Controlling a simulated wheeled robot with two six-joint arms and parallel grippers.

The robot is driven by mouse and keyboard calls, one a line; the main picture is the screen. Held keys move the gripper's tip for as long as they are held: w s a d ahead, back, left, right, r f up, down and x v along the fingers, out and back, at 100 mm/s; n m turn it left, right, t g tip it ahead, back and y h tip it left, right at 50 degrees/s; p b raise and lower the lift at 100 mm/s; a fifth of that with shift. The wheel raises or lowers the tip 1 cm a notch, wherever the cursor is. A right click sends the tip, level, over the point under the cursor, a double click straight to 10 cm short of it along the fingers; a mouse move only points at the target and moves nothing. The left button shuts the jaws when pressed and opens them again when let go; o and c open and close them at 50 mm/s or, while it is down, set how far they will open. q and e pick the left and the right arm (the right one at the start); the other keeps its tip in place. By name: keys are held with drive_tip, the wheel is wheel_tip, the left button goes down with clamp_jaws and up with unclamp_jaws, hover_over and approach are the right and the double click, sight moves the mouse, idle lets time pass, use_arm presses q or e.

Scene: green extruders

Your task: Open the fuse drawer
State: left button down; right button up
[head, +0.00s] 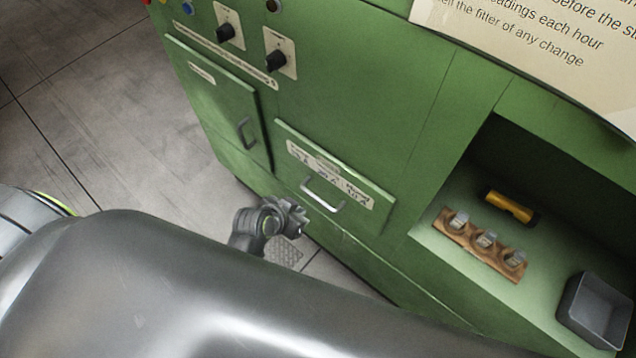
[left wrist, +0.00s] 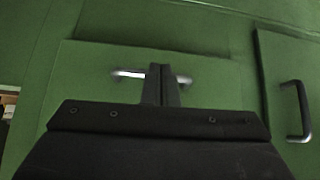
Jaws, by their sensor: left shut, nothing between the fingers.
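The fuse drawer (head: 340,178) is a green front on the green machine, with a printed label above a silver bar handle (head: 322,196). Its front looks closed in the head view. My left gripper (head: 298,212) is just left of the handle in the head view. In the left wrist view the drawer front (left wrist: 90,80) fills the middle, and the shut, empty fingers (left wrist: 161,75) stand in front of the silver handle (left wrist: 130,73), hiding its centre. I cannot tell whether they touch it. My right gripper is not in view.
A green door (head: 215,98) with a dark handle (head: 245,133) is left of the drawer. Black knobs (head: 276,61) sit above. An open recess at right holds a yellow-black object (head: 511,206), a wooden holder (head: 470,236) with small fuses and a grey bin (head: 592,312). Floor is clear at left.

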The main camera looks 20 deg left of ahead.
use_arm(q)
wheel_tip(320, 180, up, 6)
drive_tip(key=w, duration=0.1)
drive_tip(key=shift+m+t, duration=0.3)
drive_tip(key=shift+t, duration=0.1)
drive_tip(key=shift+d+p+x, duration=0.15)
drive_tip(key=shift+p+x, duration=0.05)
drive_tip(key=shift+x, duration=1.5)
drive_tip(key=shift+d+p+x, duration=0.15)
drive_tip(key=shift+p+x, duration=0.05)
drive_tip(key=shift+x, duration=1.5)
drive_tip(key=shift+d+p+x, duration=0.2)
drive_tip(key=shift+x, duration=1.45)
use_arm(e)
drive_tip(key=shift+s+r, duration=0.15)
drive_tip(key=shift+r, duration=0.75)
use_arm(q)
drive_tip(key=shift+s, duration=0.1)
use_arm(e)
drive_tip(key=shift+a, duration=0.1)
